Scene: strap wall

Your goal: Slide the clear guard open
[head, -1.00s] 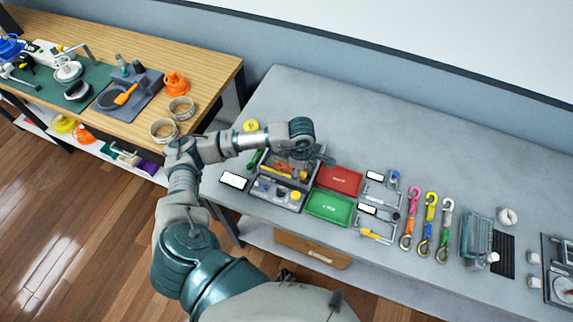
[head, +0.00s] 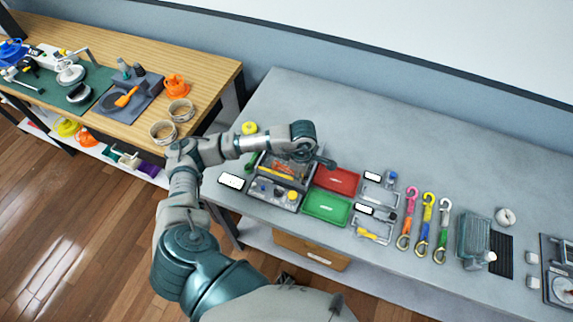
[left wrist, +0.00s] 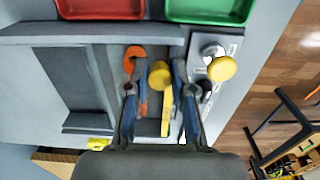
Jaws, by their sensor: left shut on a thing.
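An open grey tool box (head: 262,168) with orange tools stands on the grey bench in the head view. It also shows in the left wrist view, with its wall (left wrist: 60,35) across the top. My left gripper (head: 328,163) reaches over the box's right side. In the left wrist view its fingers (left wrist: 158,88) are shut around a round yellow knob (left wrist: 160,74). An orange tool (left wrist: 135,57) lies by the left finger. The clear guard is too transparent to make out; I cannot tell its edges. My right gripper is not in view.
A red tray (head: 336,181) and green tray (head: 326,207) lie right of the box. A grey panel with a yellow knob (left wrist: 221,68) stands beside it. Several coloured straps (head: 427,223) lie farther right. The bench behind is clear.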

